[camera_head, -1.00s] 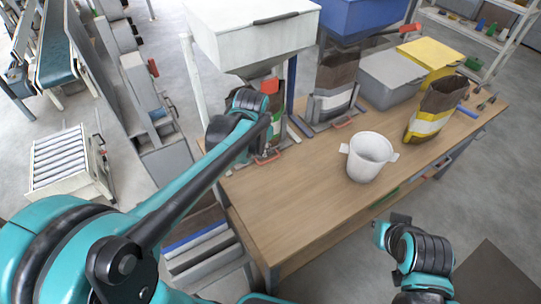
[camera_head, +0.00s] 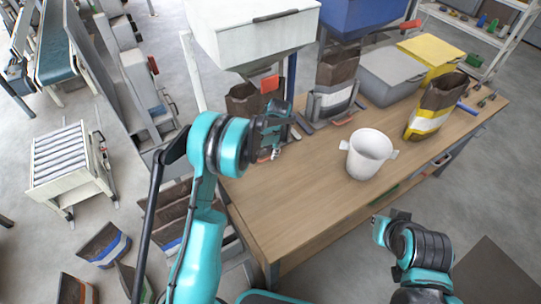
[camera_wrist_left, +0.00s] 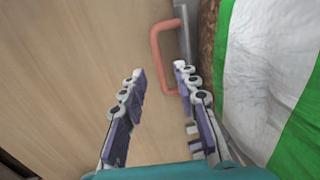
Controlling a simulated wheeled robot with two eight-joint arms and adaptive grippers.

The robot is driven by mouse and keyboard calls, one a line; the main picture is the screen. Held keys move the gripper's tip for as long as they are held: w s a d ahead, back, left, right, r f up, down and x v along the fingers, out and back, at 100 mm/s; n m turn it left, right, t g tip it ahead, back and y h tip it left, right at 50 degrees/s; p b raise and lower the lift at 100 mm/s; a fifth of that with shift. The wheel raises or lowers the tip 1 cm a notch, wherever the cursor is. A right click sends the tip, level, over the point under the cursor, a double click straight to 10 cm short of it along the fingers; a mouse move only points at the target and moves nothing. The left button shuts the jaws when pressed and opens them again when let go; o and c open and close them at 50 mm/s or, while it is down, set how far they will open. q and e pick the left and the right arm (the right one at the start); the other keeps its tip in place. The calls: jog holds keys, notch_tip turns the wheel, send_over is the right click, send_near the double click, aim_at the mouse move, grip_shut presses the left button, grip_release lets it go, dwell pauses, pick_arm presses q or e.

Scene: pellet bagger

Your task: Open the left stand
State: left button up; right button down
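The left stand stands under the white hopper (camera_head: 255,35). My left arm mostly hides it in the head view. A brown bag (camera_head: 243,99) shows there above my wrist. In the left wrist view the stand's orange handle (camera_wrist_left: 156,48) lies just ahead of the fingertips, beside a grey metal edge (camera_wrist_left: 188,40) and a green and white bag (camera_wrist_left: 262,75). My left gripper (camera_wrist_left: 160,68) is open and points down at the table, its fingers apart with the handle's near end close to the right fingertip. It also shows in the head view (camera_head: 272,135). My right gripper (camera_head: 390,222) is in front of the table; its fingers are unclear.
A second stand (camera_head: 333,103) with a brown and grey bag is under the blue hopper (camera_head: 357,15). A white bucket (camera_head: 369,155), a yellow-banded bag (camera_head: 432,107), a grey bin (camera_head: 390,75) and a yellow bin (camera_head: 430,60) are on the wooden table (camera_head: 290,205). The table's front is clear.

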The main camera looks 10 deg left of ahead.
pick_arm(q)
jog(key=shift+w+a+f, duration=0.1)
jog(key=shift+f, duration=0.65)
jog(key=shift+w+a+f, duration=0.1)
jog(key=shift+f, duration=0.65)
grip_shut()
jog(key=shift+s+d, duration=0.1)
jog(key=s+d+b, duration=0.3)
jog(key=s+d, duration=1.5)
jog(key=shift+b, duration=0.35)
grip_release()
